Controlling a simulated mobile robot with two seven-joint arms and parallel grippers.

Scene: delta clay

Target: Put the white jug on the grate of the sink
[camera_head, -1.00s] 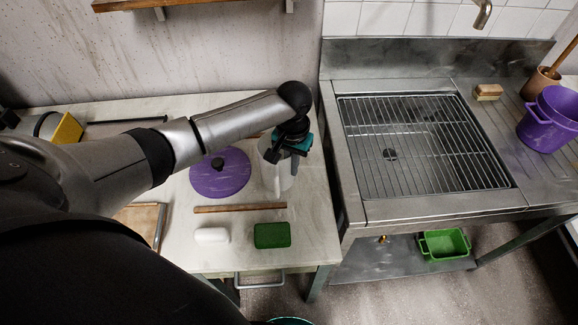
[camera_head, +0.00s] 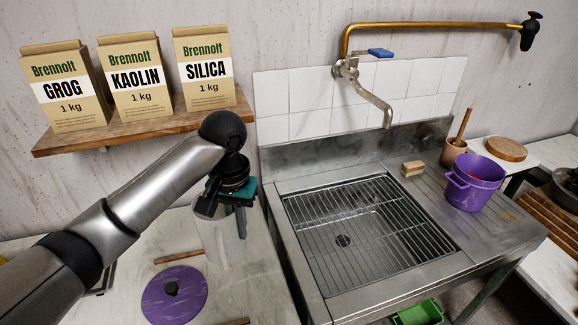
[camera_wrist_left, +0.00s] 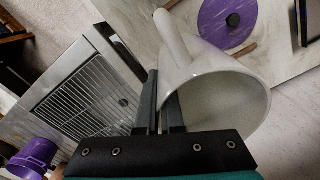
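The white jug (camera_head: 222,243) hangs from my left gripper (camera_head: 226,212) in the head view, above the pale worktop and left of the sink. In the left wrist view the jug (camera_wrist_left: 235,95) is tilted in the picture, its open mouth and handle showing. The left gripper's fingers (camera_wrist_left: 160,108) are closed on the jug's wall near the rim. The sink's wire grate (camera_head: 385,225) lies empty to the right of the jug; it also shows in the left wrist view (camera_wrist_left: 85,105). My right gripper is not in view.
A brush (camera_head: 412,168) and a purple bucket (camera_head: 474,182) stand on the drainboard. A purple lid (camera_head: 174,295) lies on the worktop. A shelf with bags (camera_head: 135,75) hangs behind my arm.

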